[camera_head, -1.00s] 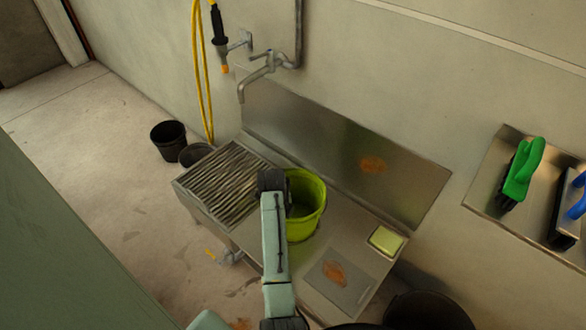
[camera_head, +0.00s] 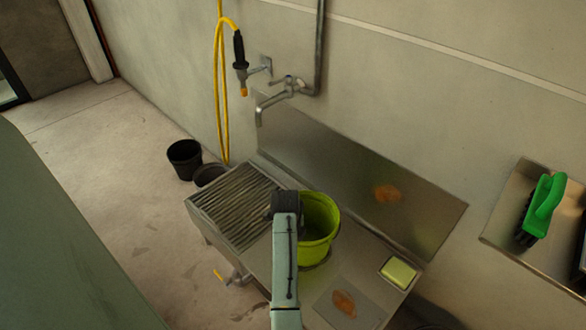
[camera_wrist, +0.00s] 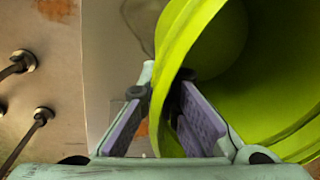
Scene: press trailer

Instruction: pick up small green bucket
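The small green bucket (camera_head: 321,229) stands upright on the metal sink unit, right of the ribbed drainboard. It fills much of the wrist view (camera_wrist: 265,100). My gripper (camera_head: 287,204) is at the bucket's left rim in the head view, where its fingers are hidden. In the wrist view my gripper's fingers (camera_wrist: 163,88) straddle the bucket wall, one outside and one inside. A gap shows between the outer finger and the wall, so the gripper looks open.
The ribbed drainboard (camera_head: 233,203) lies left of the bucket. A yellow-green sponge (camera_head: 398,272) lies to its right. A tap (camera_head: 277,97) and yellow hose (camera_head: 220,90) are on the wall behind. A black bucket (camera_head: 184,160) stands on the floor. A green brush (camera_head: 543,207) sits on a wall shelf.

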